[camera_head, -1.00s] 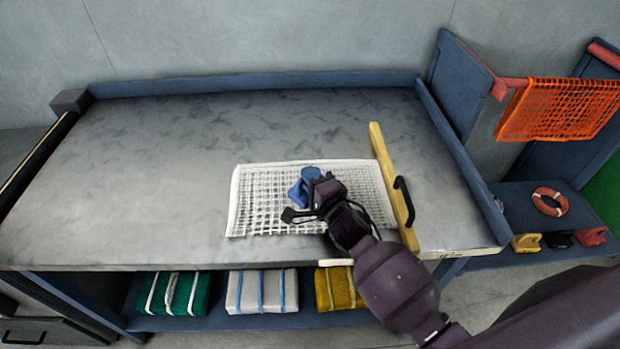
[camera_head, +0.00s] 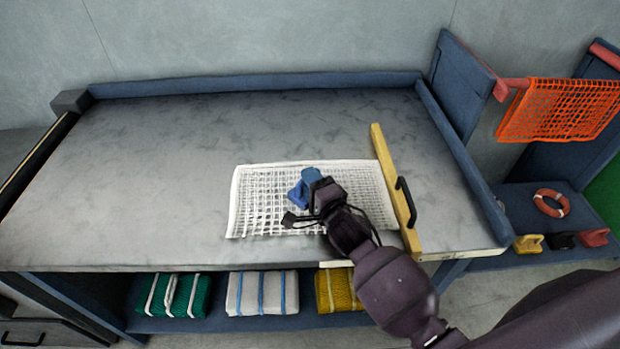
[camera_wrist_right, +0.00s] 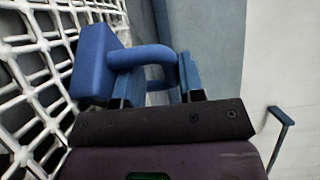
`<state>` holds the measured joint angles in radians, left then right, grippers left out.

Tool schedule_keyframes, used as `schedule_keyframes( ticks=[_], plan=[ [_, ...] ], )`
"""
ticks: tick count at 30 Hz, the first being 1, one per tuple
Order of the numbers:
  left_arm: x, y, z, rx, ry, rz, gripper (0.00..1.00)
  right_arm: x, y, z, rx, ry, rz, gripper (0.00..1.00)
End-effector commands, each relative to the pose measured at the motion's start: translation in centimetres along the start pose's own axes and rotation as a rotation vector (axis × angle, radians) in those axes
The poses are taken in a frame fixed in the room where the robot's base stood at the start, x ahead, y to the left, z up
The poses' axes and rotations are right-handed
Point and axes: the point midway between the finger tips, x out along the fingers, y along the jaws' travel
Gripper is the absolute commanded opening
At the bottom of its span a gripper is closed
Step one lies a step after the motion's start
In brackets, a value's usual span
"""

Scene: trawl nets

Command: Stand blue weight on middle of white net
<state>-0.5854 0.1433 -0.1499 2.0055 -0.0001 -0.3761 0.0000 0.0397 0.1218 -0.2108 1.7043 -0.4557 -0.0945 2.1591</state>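The white net (camera_head: 262,217) lies flat on the grey table; its mesh also shows in the right wrist view (camera_wrist_right: 38,80). The blue weight (camera_head: 297,194) is at the net's middle, with its block (camera_wrist_right: 95,58) beside the mesh and its handle loop pointing away from it. Whether the block touches the net, I cannot tell. My right gripper (camera_head: 311,182) is at the weight, its arm coming from the lower right. In the right wrist view its fingers (camera_wrist_right: 160,85) stand apart with part of the handle between them. My left gripper is out of view.
A yellow bar (camera_head: 393,185) with a black handle (camera_head: 405,200) lies right of the net. The table's left and back (camera_head: 150,150) are clear. Bundled nets (camera_head: 262,292) sit on the shelf below. At right are an orange net (camera_head: 560,108), a ring (camera_head: 550,203) and small coloured weights (camera_head: 527,243).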

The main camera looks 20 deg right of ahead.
Motion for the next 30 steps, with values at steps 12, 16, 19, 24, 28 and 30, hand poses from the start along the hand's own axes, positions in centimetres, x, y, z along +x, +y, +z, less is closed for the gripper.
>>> schedule_keyframes(
  ticks=[12, 16, 19, 24, 28, 30],
  plan=[
    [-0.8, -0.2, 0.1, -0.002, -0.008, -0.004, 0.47, -0.3, -0.7, -0.3, -0.003, 0.007, 0.017, 0.4],
    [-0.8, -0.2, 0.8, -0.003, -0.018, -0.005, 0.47, -2.6, -0.5, -0.2, 0.001, 0.007, 0.016, 0.4],
    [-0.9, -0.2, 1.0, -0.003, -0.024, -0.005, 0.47, -4.3, -0.6, -0.2, 0.001, 0.006, 0.013, 0.4],
    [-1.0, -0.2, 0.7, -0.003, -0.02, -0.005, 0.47, -7.3, -0.8, -0.2, 0.001, 0.004, 0.01, 0.4],
    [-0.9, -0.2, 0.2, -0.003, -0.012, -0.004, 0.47, -9.3, -0.9, -0.1, 0.001, 0.004, 0.008, 0.4],
    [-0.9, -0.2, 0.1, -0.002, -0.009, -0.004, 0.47, -10.2, -0.9, -0.1, 0.0, 0.003, 0.008, 0.4]
  ],
)
